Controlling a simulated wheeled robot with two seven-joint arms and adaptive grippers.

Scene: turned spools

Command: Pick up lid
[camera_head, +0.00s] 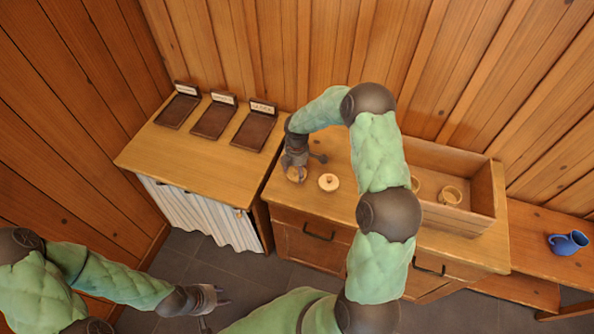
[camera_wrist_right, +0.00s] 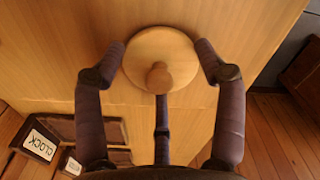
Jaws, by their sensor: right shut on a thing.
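My right gripper (camera_head: 297,172) is over the left end of the wooden cabinet top. In the right wrist view its fingers (camera_wrist_right: 163,82) are closed around a round, pale wooden lid (camera_wrist_right: 165,47) with a small knob. The held lid (camera_head: 296,175) is partly hidden by the gripper in the head view. Whether it touches the surface is hard to tell.
Three dark trays with label cards (camera_head: 213,121) stand on the left cabinet; one card (camera_wrist_right: 39,143) reads CLOCK. An open wooden box (camera_head: 455,217) at right holds ring-like pieces (camera_head: 449,195). A blue jug (camera_head: 568,242) stands on a low bench at far right.

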